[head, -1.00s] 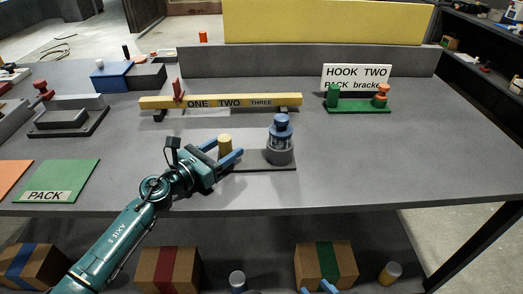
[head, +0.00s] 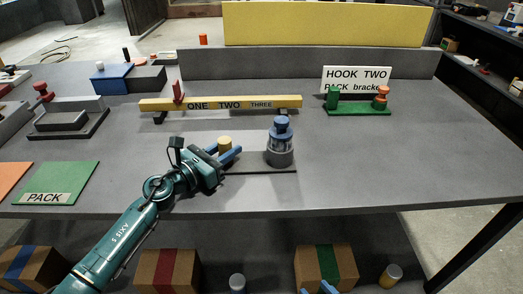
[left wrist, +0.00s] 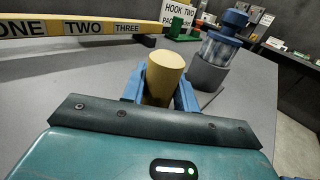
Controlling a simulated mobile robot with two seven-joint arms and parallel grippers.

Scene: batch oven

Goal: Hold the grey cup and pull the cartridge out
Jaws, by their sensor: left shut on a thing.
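The grey cup (head: 280,158) stands upright on a thin dark plate (head: 262,171) near the table's front. The cartridge (head: 281,132), clear-sided with a blue cap, stands upright in it. Both show at the upper right of the left wrist view, the cup (left wrist: 208,76) and the cartridge (left wrist: 222,40). My left gripper (head: 229,153) is shut on a yellow cylinder (left wrist: 164,75) left of the cup, apart from the cartridge. The cylinder's foot is hidden by the gripper. My right gripper (head: 319,288) shows only two blue fingertips, apart, at the bottom edge; nothing shows between them.
A yellow bar (head: 220,103) marked ONE TWO THREE lies behind the cup. A green bracket (head: 358,109) stands at the back right. A green PACK mat (head: 58,180) lies at left. The table right of the cup is clear. Boxes stand below.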

